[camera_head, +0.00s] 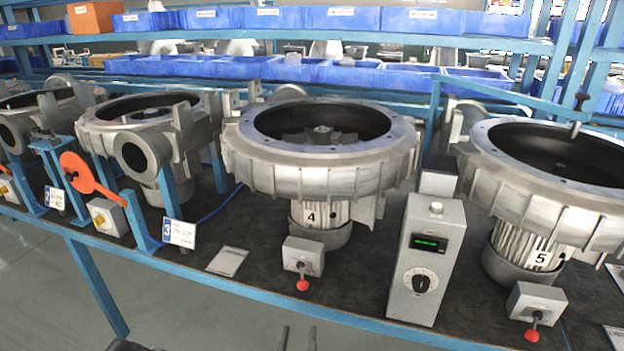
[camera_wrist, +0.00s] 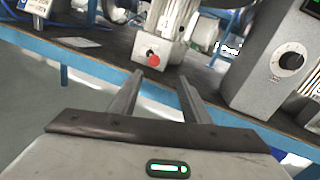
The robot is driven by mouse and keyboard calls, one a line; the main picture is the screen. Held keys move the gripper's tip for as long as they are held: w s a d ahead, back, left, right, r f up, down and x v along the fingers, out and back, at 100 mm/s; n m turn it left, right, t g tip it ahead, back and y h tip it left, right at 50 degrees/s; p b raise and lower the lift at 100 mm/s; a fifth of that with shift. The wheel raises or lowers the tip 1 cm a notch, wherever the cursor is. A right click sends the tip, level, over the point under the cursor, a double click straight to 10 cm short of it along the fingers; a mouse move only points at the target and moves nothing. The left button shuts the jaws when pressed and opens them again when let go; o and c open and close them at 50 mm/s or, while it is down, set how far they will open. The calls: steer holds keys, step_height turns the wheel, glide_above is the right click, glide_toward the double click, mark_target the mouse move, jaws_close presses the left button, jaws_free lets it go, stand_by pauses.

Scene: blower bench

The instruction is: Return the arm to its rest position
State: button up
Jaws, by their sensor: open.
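My gripper (camera_wrist: 161,80) is open in the wrist view, with its two fingers apart and nothing between them. Its fingers point toward the front edge of the blue-framed bench (camera_wrist: 100,78). In the head view only the tips of my gripper (camera_head: 298,338) show at the bottom edge, below and in front of the bench (camera_head: 380,327). Blower number 4 (camera_head: 320,170) stands on the bench behind it. A small switch box with a red-knobbed lever (camera_head: 303,257) sits before that blower. The red knob also shows just beyond my fingers in the wrist view (camera_wrist: 153,57).
A grey control box (camera_head: 427,262) with a green display and black dial stands right of blower 4. Blower number 5 (camera_head: 540,180) is at the right. An orange-red handle (camera_head: 90,178) is at the left. Open floor (camera_head: 40,290) lies before the bench.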

steer(key=d+r+m+g+h+p, duration=0.3)
steer(key=d+r+m+g+h, duration=0.75)
steer(key=d+r+m, duration=0.65)
steer(key=s+d+r+m+g+y+p, duration=0.1)
steer(key=s+d+r+m+g, duration=0.2)
steer(key=s+r+m, duration=0.15)
steer(key=s+d+r+m+g+y+p, duration=0.1)
steer(key=s+d+r+m+g+p, duration=0.1)
steer(key=s+d+r+m+g, duration=0.25)
steer(key=s+a+r+m+t+y+p, duration=0.2)
steer(key=r+m+y, duration=0.3)
steer(key=r, duration=0.4)
steer(key=s+a+r+m+t+y+p, duration=0.1)
steer(key=s+a+r+m+t+y, duration=0.2)
steer(key=r, duration=0.6)
steer(key=s+a+m+y, duration=0.1)
steer(key=m+y, duration=0.1)
steer(key=m, duration=0.1)
steer(key=shift+t+p, duration=0.3)
steer(key=shift+p, duration=0.05)
steer(key=shift+a, duration=0.1)
